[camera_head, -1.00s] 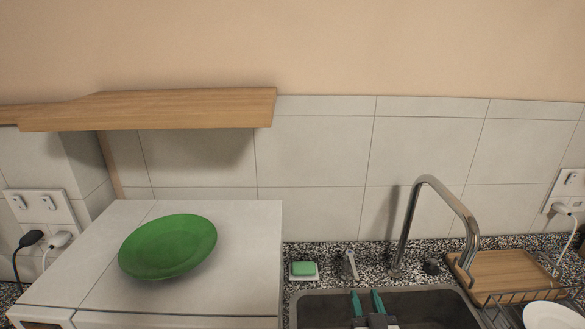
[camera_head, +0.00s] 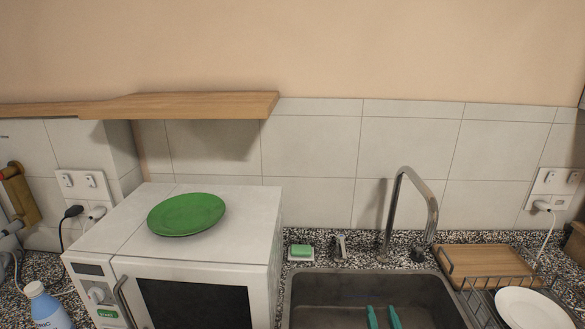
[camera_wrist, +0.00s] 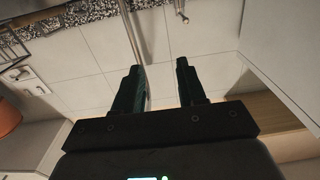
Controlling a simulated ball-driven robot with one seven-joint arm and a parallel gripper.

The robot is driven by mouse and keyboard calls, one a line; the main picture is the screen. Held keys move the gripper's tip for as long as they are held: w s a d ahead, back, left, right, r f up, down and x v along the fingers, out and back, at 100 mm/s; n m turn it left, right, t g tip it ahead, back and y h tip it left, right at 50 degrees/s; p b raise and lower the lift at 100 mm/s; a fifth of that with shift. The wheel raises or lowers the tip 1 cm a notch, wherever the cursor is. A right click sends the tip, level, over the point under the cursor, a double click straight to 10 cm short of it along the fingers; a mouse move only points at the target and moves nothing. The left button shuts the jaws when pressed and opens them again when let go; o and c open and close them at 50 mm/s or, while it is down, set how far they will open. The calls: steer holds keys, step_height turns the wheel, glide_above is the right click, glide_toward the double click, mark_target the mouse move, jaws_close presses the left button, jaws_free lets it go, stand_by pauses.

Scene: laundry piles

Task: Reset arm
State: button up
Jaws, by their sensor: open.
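My gripper (camera_head: 384,313) shows at the bottom edge of the head view as two teal fingers over the sink, apart and with nothing between them. The wrist view shows the same two dark fingers (camera_wrist: 157,68) spread, with the tiled wall and the tap behind the gap. The rest of my arm is out of the head view.
A grey sink (camera_head: 440,299) with a tall tap (camera_head: 432,212) lies below. A white microwave (camera_head: 255,255) carrying a green plate (camera_head: 186,214) stands left. A wooden shelf (camera_head: 195,106) juts out above it. A dish rack (camera_head: 470,287) with a white plate (camera_head: 532,308) is right.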

steer(key=s+d+r+g+h, duration=0.1)
steer(key=s+d+r+g, duration=0.15)
steer(key=d, duration=0.55)
steer(key=s+f+g, duration=0.1)
steer(key=s+g, duration=0.1)
steer(key=s, duration=0.4)
steer(key=s+d+f+g, duration=0.1)
steer(key=s+f+g, duration=0.1)
steer(key=s, duration=0.4)
steer(key=s+f+g, duration=0.2)
steer(key=s+g, duration=0.1)
steer(key=s, duration=0.3)
steer(key=shift+s+d, duration=0.15)
steer(key=shift+s, duration=0.05)
steer(key=s+a+g+y, duration=0.2)
steer(key=s+a+g, duration=0.2)
steer(key=s, duration=0.5)
steer(key=s+d+f+g+b, duration=0.2)
steer(key=s+f+g+b, duration=0.1)
steer(key=s+f, duration=0.7)
steer(key=shift+s+f+h, duration=0.15)
steer(key=shift+h, duration=0.15)
steer(key=shift+g, duration=0.25)
